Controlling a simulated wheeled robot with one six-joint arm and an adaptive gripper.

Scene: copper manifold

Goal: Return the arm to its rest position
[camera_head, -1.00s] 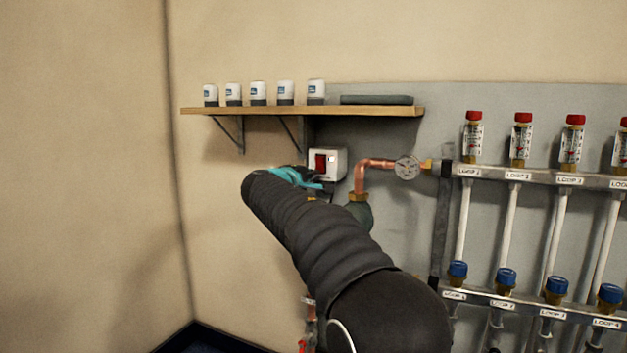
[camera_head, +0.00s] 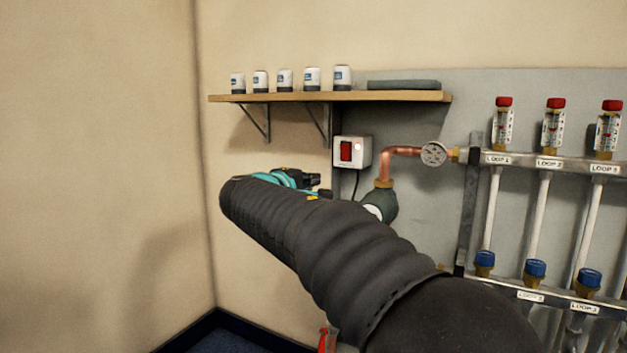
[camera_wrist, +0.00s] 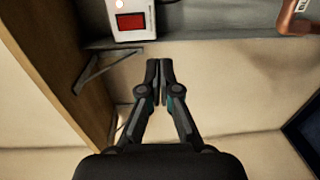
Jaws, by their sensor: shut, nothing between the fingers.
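My arm reaches in from the lower right of the head view and ends at my gripper (camera_head: 305,182), which is mostly hidden behind the arm's sleeve. In the wrist view my gripper (camera_wrist: 160,82) is shut, with its two dark fingers together and nothing between them. It points toward the wall below the white switch box with a red rocker (camera_head: 346,151). The switch box (camera_wrist: 130,20) shows at the top of the wrist view, apart from the fingertips.
A wooden shelf (camera_head: 300,98) with several white-capped actuators and a dark flat case (camera_head: 403,85) is above. A copper pipe (camera_head: 388,162), a gauge (camera_head: 433,154) and the manifold (camera_head: 545,163) stand right. Open space lies left, before the bare wall (camera_head: 95,150).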

